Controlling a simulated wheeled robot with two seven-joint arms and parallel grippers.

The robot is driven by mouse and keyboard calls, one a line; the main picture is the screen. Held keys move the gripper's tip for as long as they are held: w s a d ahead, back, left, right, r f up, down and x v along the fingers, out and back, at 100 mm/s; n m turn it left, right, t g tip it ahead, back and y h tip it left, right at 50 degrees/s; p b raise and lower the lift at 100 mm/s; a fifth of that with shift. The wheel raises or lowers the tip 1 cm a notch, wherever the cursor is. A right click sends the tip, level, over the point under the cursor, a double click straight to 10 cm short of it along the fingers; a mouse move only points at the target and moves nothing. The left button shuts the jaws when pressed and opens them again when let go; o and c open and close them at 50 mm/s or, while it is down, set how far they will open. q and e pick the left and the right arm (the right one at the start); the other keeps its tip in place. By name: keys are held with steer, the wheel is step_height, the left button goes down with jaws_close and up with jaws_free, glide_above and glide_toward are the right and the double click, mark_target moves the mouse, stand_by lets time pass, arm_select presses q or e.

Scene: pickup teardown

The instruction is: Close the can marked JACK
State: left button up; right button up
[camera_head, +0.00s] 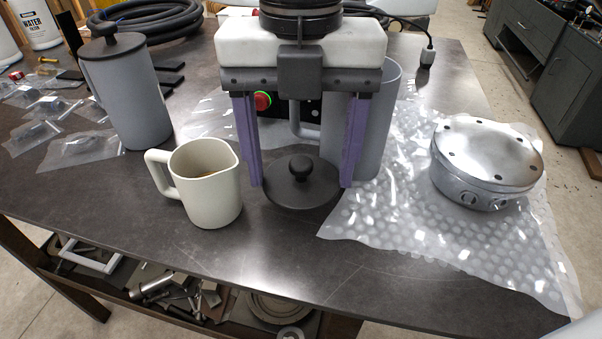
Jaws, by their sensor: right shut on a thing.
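My right gripper (302,185) points down at the middle of the table, with its two purple fingers shut on the rim of a dark round lid with a knob (300,182). I cannot tell whether the lid touches the table. Right behind the right-hand finger stands a tall grey can (377,130) with a handle and no lid showing on its rim; the gripper hides part of it. Another tall grey can (135,105) at the left wears a dark knobbed lid. No JACK marking is readable on either can. My left gripper is not in view.
A round metal housing (485,165) sits on bubble wrap (430,235) at the right. Bagged parts (85,148) and a coiled black hose (160,20) lie at the left. The front-middle table is clear.

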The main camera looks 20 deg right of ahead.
mark_target(301, 165)
step_height(301, 165, up, 14)
steer(key=p, duration=0.2)
steer(key=shift+r, duration=0.25)
